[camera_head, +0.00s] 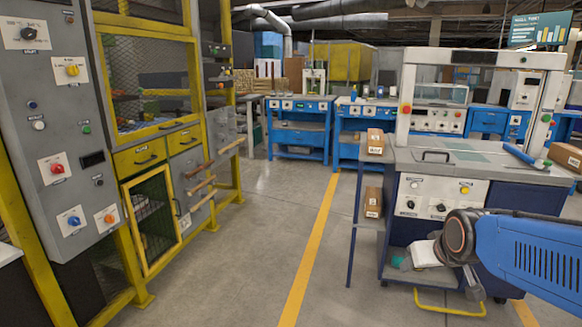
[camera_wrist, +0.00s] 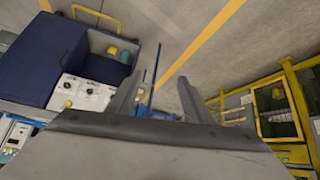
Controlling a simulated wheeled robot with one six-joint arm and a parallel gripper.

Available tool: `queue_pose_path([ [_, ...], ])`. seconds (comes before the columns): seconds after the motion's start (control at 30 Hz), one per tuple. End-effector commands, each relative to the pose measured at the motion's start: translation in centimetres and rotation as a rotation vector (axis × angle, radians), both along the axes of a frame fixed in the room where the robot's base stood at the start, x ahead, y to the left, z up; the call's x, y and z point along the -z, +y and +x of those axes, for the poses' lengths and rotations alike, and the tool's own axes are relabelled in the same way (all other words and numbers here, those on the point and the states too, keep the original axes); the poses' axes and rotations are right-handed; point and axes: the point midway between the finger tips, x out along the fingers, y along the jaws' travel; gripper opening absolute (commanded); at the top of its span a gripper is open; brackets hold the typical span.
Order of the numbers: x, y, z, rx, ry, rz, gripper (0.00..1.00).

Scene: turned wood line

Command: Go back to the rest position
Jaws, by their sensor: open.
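My gripper (camera_wrist: 159,77) shows in the wrist view with its two grey fingers apart and nothing visible between them. Beyond the fingers are the concrete floor and a yellow floor line. In the head view my blue arm reaches in from the right edge, in front of the grey-topped workstation (camera_head: 478,158).
A grey control cabinet (camera_head: 47,130) and a yellow-framed mesh enclosure (camera_head: 150,215) stand at left. Brown boxes (camera_head: 373,200) sit on the workstation's side shelves. Blue benches (camera_head: 298,135) stand at the back. The floor aisle along the yellow line (camera_head: 310,250) is clear.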

Motion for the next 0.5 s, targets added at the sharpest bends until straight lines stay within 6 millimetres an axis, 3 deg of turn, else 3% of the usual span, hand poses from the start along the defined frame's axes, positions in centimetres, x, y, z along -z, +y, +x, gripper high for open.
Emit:
queue_pose_path([
  [0.3, 0.7, 1.9, -11.7, -0.003, 0.16, 0.032, 0.46],
  [0.5, 1.5, 2.3, -16.6, -0.001, 0.233, 0.041, 0.46],
])
